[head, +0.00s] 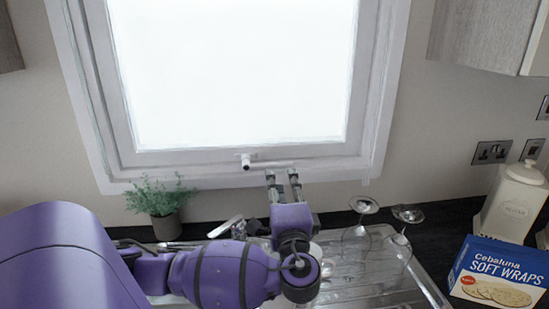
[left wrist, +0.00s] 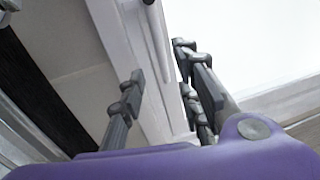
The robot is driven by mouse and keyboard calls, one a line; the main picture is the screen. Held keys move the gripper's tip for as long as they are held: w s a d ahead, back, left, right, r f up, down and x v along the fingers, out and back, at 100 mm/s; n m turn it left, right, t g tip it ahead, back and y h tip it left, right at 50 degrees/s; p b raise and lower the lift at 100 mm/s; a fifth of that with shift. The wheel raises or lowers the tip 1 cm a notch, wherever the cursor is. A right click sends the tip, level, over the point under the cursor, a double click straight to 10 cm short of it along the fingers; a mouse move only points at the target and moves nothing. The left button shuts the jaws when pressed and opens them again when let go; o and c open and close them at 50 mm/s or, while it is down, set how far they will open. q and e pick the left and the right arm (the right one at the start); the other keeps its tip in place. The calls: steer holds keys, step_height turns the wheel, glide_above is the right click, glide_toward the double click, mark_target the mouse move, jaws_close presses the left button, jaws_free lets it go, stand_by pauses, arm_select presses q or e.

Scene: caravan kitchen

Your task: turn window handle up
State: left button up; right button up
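The white window handle (head: 270,164) is on the lower frame of the window (head: 230,75). Its bar lies about level and points right from its pivot. My left gripper (head: 282,173) is just below the free end of the bar, with its two fingers apart and pointing at the window. In the left wrist view the handle bar (left wrist: 158,38) comes down from the top, and its end appears between the spread fingers of the left gripper (left wrist: 160,65). I see nothing gripped; contact with the bar cannot be told. My right gripper is not in view.
A blue wraps box (head: 497,273) and a cream canister (head: 513,203) are at the right.

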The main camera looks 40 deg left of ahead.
mark_target(277, 165)
arm_select(q)
steer(key=shift+w+a+r, duration=0.3)
steer(key=shift+w+a, duration=0.1)
steer(key=shift+a, duration=0.1)
steer(key=x, duration=0.6)
steer(key=shift+p, duration=0.4)
steer(key=shift+w+a, duration=0.3)
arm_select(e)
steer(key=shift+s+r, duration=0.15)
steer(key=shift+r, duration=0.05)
arm_select(q)
steer(key=shift+c, duration=0.4)
jaws_close()
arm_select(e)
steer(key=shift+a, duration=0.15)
